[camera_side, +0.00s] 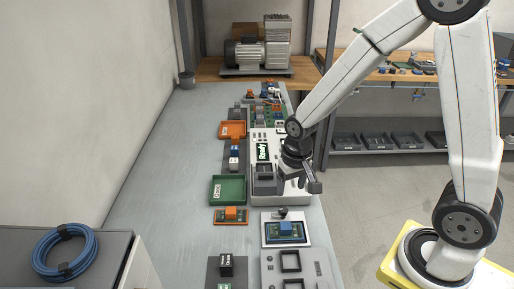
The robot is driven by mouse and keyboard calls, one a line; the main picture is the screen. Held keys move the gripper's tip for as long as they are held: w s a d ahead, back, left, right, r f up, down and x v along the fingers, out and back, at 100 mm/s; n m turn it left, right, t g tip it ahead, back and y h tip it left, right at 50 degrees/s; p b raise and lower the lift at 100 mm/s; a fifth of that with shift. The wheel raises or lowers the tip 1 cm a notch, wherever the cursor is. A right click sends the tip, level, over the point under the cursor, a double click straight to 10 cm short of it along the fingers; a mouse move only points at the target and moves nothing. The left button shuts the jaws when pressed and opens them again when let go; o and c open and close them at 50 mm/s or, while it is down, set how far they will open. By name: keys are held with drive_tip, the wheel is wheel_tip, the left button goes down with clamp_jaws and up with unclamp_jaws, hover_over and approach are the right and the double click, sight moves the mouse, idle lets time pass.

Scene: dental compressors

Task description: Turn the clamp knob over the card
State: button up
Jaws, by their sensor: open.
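A green card with a blue block (286,230) lies in a white-framed fixture near the front of the bench. A small dark knob (283,212) stands at the back edge of this fixture; it looks like the clamp knob, but it is too small to read its turn. My gripper (313,187) is open and empty. It hangs beyond and to the right of the knob, apart from it, beside the white device with the "Ready" display (262,152). My wrist hides part of that device.
A green tray (214,190) and an orange tray (228,130) lie left of the device. A board with an orange block (231,213) sits left of the fixture. Dark square frames (291,262) lie in front. The bench's left side (165,185) is clear.

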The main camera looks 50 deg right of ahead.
sight(283, 209)
drive_tip(key=shift+w+d+f+m+g, duration=0.15)
drive_tip(key=shift+w+f+m+g, duration=0.25)
drive_tip(key=shift+w+f+m, duration=0.55)
drive_tip(key=shift+f, duration=3.85)
clamp_jaws()
